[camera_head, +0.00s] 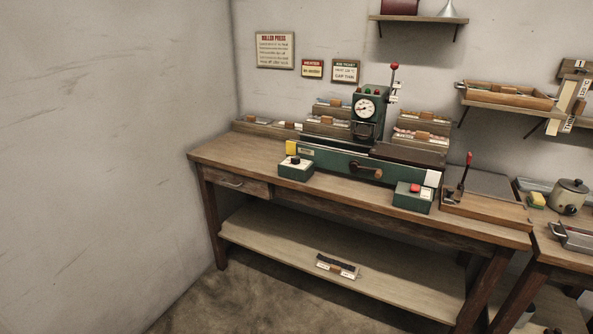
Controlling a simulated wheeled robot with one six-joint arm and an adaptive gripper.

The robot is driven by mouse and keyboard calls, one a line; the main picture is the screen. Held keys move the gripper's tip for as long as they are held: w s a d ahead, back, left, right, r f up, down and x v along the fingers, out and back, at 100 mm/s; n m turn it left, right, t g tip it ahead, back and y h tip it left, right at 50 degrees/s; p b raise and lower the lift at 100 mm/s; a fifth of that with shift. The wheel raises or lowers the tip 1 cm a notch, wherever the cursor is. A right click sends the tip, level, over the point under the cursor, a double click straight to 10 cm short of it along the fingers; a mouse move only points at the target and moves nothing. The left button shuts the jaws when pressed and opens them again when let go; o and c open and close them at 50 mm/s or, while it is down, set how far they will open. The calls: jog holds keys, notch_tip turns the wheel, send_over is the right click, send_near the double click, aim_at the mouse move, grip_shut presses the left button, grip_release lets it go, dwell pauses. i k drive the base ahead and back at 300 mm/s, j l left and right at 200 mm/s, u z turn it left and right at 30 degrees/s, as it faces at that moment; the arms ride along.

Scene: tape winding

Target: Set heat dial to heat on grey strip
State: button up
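A green box (295,171) stands at the front left of the workbench, with a dark round knob (294,160) on its pale top. This looks like the heat dial, but its markings and pointer are too small to read. I cannot make out a grey strip on it. The green roller press (340,163) stands behind it, with a round white gauge (365,109) and small coloured lamps on its upright column. My gripper is not in view.
A second green box (412,197) with a red button stands at the bench's front right. A lever (465,172) with a red knob rises from a wooden base. A small labelled block (337,266) lies on the lower shelf (300,240). The floor at left is clear.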

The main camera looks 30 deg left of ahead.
aim_at(295, 159)
jog(key=i+j, duration=0.2)
jog(key=j, duration=0.2)
jog(key=i+j, duration=0.2)
jog(key=j, duration=0.15)
jog(key=i+j, duration=0.2)
jog(key=j, duration=0.2)
jog(key=i+j, duration=0.2)
jog(key=j, duration=0.15)
jog(key=i+j, duration=0.2)
jog(key=j, duration=0.2)
jog(key=i+j, duration=0.2)
jog(key=j, duration=0.2)
jog(key=i+j, duration=0.2)
jog(key=j, duration=0.15)
jog(key=i+j, duration=0.2)
jog(key=j, duration=0.2)
